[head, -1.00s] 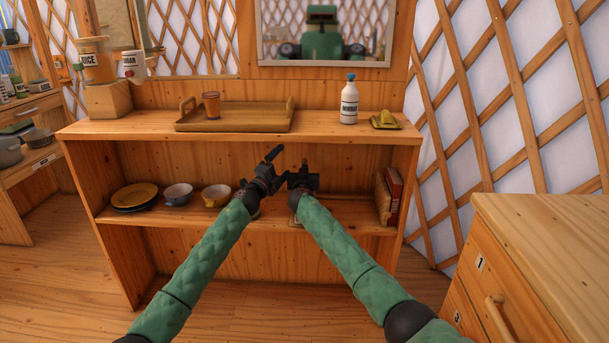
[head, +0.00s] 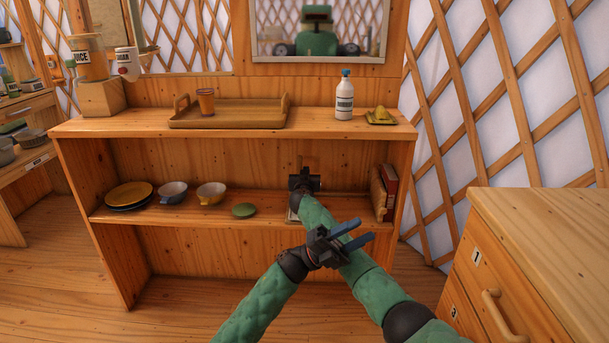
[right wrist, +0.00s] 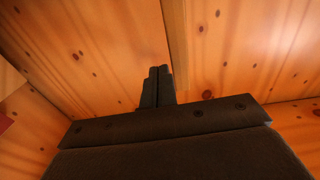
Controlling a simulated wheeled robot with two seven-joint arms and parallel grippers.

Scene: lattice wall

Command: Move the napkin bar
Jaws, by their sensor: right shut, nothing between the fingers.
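My right gripper (head: 304,178) is inside the open shelf, in front of its back panel. In the right wrist view its fingers (right wrist: 157,86) are together and empty, with wood boards beyond. My left gripper (head: 360,231) is in front of the shelf and over my right forearm in the head view. Its two blue-grey fingers are apart with nothing between them. A pale flat item (head: 292,215) lies on the middle board, mostly hidden by my right arm. I cannot tell whether it is the napkin bar; no napkin bar is clearly seen.
The middle board (head: 150,215) holds plates (head: 130,195), two bowls (head: 211,193), a green disc (head: 244,210) and books (head: 386,190). On top are a tray (head: 230,120) with a cup, a white bottle (head: 345,98) and a yellow item (head: 381,115). A drawer cabinet (head: 540,235) stands right.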

